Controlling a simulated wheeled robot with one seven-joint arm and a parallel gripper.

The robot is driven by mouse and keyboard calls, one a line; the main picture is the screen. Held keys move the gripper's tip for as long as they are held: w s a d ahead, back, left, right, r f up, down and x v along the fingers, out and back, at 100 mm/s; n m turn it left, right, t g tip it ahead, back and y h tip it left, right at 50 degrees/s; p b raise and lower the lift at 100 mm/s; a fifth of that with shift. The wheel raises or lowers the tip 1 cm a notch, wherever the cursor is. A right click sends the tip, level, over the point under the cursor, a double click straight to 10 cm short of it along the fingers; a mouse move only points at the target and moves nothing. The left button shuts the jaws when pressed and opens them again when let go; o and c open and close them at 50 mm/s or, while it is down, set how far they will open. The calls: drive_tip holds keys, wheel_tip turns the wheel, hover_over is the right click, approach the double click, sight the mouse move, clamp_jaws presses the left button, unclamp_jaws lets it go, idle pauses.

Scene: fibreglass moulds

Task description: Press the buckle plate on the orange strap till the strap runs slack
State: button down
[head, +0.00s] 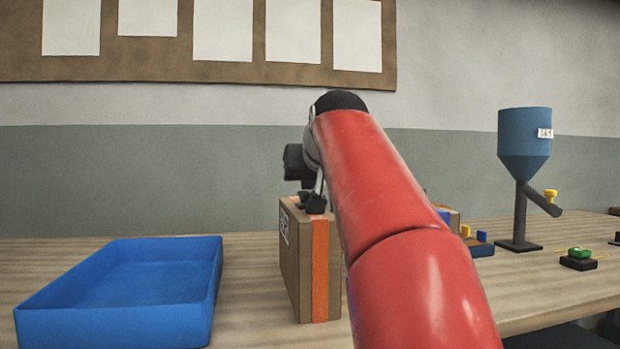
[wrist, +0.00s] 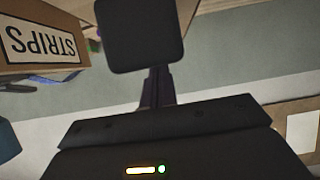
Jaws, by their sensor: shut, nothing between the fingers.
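An upright cardboard box (head: 296,262) stands on the bench, with an orange strap (head: 320,270) running down its face. Its label reads "STRIPS" upside down in the wrist view (wrist: 42,42). My gripper (head: 313,200) is shut and empty at the top of the box, close to where the strap crosses it. Its dark fingers also show in the wrist view (wrist: 140,38), beside the box. I cannot tell the buckle plate apart from the dark fingers there, nor whether they touch. The strap's visible run looks straight and flat against the box.
An empty blue tray (head: 60,324) lies left of the box. My red arm hides the bench to the right of the box. Further right are a blue hopper (head: 524,130) on a stand, small yellow and blue pieces (head: 481,248), and a green button (head: 579,253) on a black base.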

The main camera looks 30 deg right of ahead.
drive_tip(key=shift+r+p, duration=0.1)
drive_tip(key=shift+p, duration=0.25)
drive_tip(key=shift+w+d+g+p, duration=0.1)
drive_tip(key=shift+w+g+p, duration=0.25)
drive_tip(key=shift+p, duration=0.65)
drive_tip(key=shift+s+f+b, duration=0.1)
drive_tip(key=shift+f+b, duration=0.2)
drive_tip(key=shift+f, duration=0.15)
drive_tip(key=shift+s, duration=0.1)
drive_tip(key=shift+s+a+r, duration=0.15)
drive_tip(key=shift+s+a, duration=0.1)
drive_tip(key=shift+s, duration=0.45)
